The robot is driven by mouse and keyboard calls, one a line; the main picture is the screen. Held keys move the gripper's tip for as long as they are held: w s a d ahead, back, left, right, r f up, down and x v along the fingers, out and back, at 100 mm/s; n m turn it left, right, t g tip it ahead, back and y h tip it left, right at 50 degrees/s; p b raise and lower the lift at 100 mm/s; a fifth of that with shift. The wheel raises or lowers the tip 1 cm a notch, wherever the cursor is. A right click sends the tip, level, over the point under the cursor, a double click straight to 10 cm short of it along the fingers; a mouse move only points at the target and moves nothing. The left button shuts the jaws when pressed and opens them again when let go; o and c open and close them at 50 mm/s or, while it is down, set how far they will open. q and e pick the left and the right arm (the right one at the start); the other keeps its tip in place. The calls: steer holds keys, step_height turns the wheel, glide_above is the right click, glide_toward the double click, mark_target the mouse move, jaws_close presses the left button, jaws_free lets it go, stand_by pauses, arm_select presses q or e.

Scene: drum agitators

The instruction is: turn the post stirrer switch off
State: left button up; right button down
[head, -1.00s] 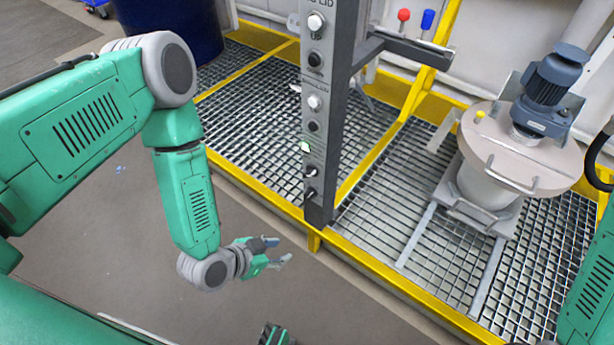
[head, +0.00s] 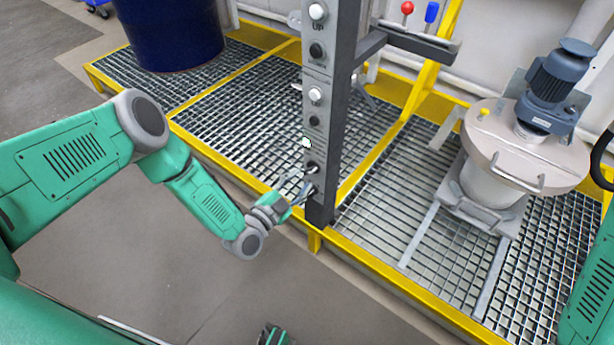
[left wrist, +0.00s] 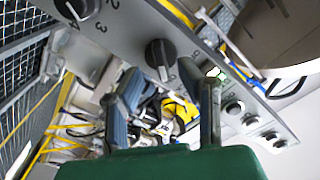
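The grey control post (head: 318,120) stands upright on the platform's front edge, with two dark knobs low on its face. In the left wrist view, a black rotary knob (left wrist: 160,55) lies ahead of my left fingers and roughly between them, apart from both. It appears to be the upper knob (head: 312,168) in the head view. The other knob (left wrist: 75,8), with numbers beside it, is at the top left. I cannot read which is the stirrer switch. My left gripper (head: 302,190) is open and empty, close to the post's lower face. My right gripper is out of view.
Push buttons (head: 317,12) and a pale green lamp (head: 306,142) are higher on the post. A drum with a motor-topped lid (head: 525,145) stands right on the grating. A blue drum (head: 172,35) is back left. Yellow frame edges (head: 375,267) border the platform.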

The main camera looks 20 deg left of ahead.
mark_target(307, 174)
arm_select(q)
steer(key=shift+b+x, duration=0.3)
steer(key=shift+x, duration=1.4)
jaws_close()
